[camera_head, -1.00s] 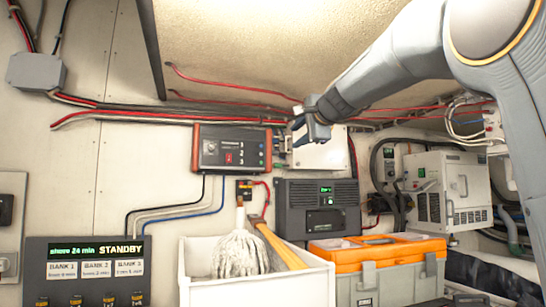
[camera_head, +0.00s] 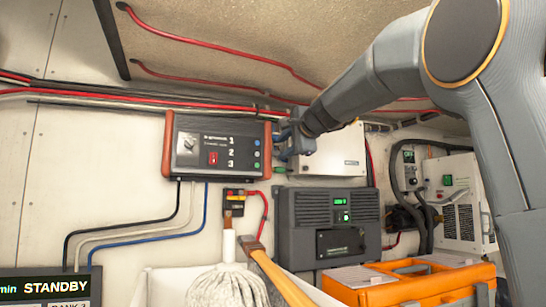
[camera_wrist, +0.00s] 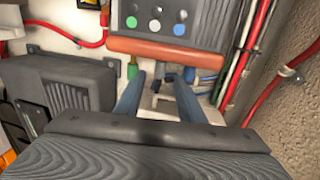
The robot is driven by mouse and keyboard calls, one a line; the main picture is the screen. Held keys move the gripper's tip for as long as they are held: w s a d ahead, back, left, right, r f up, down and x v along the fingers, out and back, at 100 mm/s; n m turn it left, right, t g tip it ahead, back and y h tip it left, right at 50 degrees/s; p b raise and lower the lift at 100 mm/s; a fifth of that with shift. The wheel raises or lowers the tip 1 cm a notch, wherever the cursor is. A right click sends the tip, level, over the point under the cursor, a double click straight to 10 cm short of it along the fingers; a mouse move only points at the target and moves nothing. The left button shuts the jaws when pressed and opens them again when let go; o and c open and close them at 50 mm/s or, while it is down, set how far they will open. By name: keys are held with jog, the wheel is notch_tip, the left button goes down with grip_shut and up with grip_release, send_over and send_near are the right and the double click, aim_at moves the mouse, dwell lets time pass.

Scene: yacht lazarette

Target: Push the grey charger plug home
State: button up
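The charger (camera_head: 215,148) is a dark box with reddish-orange ends on the wall, numbered 1, 2 and 3. Its end also shows in the wrist view (camera_wrist: 165,52). My gripper (camera_head: 290,140) is at the charger's right end. In the wrist view my gripper (camera_wrist: 160,84) has its two blue-grey fingers apart, tips close to that end. A small pale grey piece (camera_wrist: 154,88), possibly the grey plug, lies between the fingers; I see no finger clearly touching it. A green plug (camera_wrist: 132,68) is left of the fingers and a blue piece (camera_wrist: 205,80) right. How deep the plug sits is hidden.
A white box (camera_head: 335,150) is on the wall just right of my gripper. A dark grey unit (camera_head: 300,215) is below. Red and black cables (camera_head: 150,103) run above the charger. An orange-lidded toolbox (camera_head: 400,290) and a white bin (camera_head: 150,290) with a mop stand lower.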

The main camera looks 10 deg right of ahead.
aim_at(276, 153)
jog(key=p+x, duration=0.2)
jog(key=x, duration=0.5)
jog(key=shift+w+a+f+p, duration=0.1)
jog(key=shift+w+p, duration=0.1)
jog(key=shift+p, duration=0.2)
grip_shut()
